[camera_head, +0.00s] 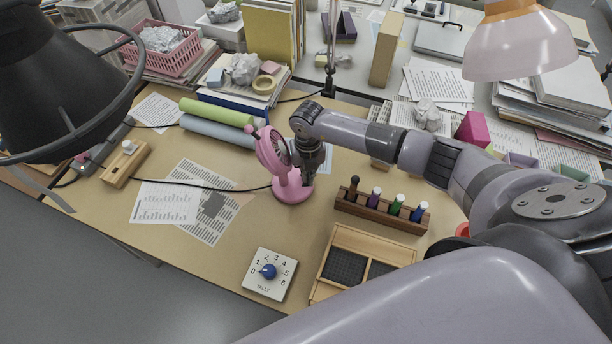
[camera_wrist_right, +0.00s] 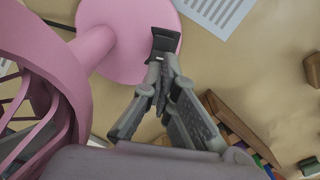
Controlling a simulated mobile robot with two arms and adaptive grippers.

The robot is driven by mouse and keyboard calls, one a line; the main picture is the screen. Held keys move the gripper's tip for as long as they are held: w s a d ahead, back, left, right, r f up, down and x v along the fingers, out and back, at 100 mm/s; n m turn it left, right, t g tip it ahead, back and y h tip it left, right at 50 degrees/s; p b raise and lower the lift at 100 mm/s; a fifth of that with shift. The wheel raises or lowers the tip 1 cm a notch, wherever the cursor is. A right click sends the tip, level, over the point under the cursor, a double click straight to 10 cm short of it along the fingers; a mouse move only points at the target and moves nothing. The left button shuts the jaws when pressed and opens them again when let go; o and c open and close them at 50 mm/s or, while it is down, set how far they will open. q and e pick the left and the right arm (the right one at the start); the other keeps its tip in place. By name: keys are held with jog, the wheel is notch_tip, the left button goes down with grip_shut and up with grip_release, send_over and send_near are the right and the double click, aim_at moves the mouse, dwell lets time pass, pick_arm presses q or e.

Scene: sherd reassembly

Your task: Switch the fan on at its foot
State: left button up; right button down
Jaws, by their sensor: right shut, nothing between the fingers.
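The pink fan (camera_head: 268,155) stands near the middle of the desk, its head facing left on a round pink foot (camera_head: 292,192). My right gripper (camera_head: 309,178) points down at the right side of the fan, over the foot. In the right wrist view the fingers (camera_wrist_right: 164,52) are shut and empty, with their tips over the edge of the pink foot (camera_wrist_right: 125,50). A dark block shows at the tips; I cannot tell whether it is the switch or finger pads, nor whether they touch. The fan's cage (camera_wrist_right: 45,100) is close on the left. My left gripper is not in view.
A wooden rack with several small bottles (camera_head: 382,211) stands right of the fan. A divided wooden tray (camera_head: 362,246) and a tally dial (camera_head: 269,273) lie in front. Rolled sheets (camera_head: 217,132) lie behind left. The fan's cable (camera_head: 205,184) runs left; papers lie beside it.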

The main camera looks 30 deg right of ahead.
jog(key=shift+a+r+p, duration=0.15)
jog(key=shift+r+p, duration=0.6)
jog(key=shift+r, duration=0.1)
notch_tip(320, 180, up, 5)
jog(key=p, duration=0.3)
jog(key=shift+p, duration=0.4)
